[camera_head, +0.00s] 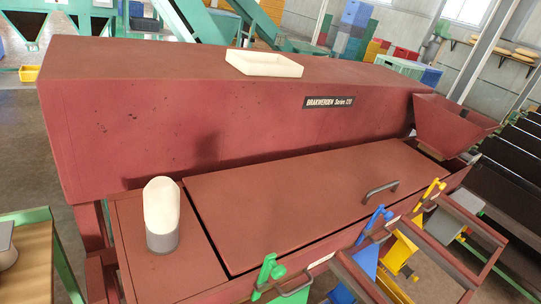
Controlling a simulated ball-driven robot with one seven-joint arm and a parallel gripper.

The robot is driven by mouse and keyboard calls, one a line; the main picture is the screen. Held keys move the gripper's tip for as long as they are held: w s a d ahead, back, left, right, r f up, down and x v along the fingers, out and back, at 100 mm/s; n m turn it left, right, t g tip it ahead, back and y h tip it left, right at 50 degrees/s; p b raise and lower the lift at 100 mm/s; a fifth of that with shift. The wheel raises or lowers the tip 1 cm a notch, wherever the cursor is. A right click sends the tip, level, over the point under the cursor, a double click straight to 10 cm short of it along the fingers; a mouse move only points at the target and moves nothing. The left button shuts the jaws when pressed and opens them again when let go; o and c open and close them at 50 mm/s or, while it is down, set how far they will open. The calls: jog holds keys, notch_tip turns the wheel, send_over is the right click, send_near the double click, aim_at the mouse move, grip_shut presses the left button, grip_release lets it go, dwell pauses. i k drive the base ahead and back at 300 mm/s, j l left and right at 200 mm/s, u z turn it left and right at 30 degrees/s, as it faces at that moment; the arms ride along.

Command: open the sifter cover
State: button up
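The sifter (200,110) is a long dark red machine with a label reading roughly "BRAKWERDEN Series 120". Its cover (290,205) is a flat red-brown panel on the front, lying down and shut as far as I can see. A dark bar handle (381,191) sits on the cover near its right front edge. Nothing touches the handle. My gripper does not show in this view, so its opening is hidden from me.
A white rounded object with a grey base (162,215) stands on the panel left of the cover. A white tray (263,64) rests on top. Green (268,275), blue (375,222) and yellow (432,192) levers line the front edge. A red hopper (450,122) is at the right.

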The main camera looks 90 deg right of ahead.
aim_at(249, 214)
jog(key=z, duration=2.65)
